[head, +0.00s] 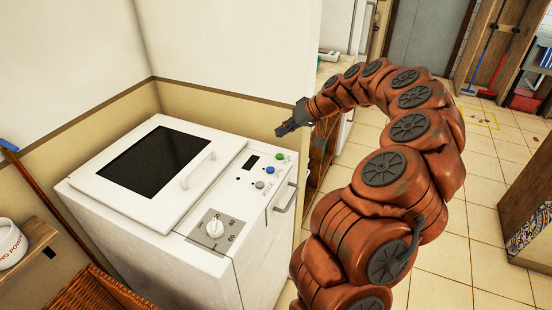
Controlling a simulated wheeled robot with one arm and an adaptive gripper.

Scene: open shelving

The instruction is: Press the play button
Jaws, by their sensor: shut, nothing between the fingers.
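A white top-loading washing machine (130,215) stands in the corner in the head view. Its control panel (232,185) runs along the right side of the top. On the panel are a green button (280,156), a blue button (270,170) and a grey button (259,184), with a dark display (252,161) beside them. Small labels stand near the buttons, too small to read, so I cannot tell which is play. My gripper (280,132) is shut and empty. In the picture it is just above the green button, with no visible contact.
The dark-windowed lid (165,162) is closed, with a raised handle (198,168). A white knob (215,228) stands up at the panel's near end. A wall (235,120) rises behind the machine. Tiled floor (460,230) is open to the right.

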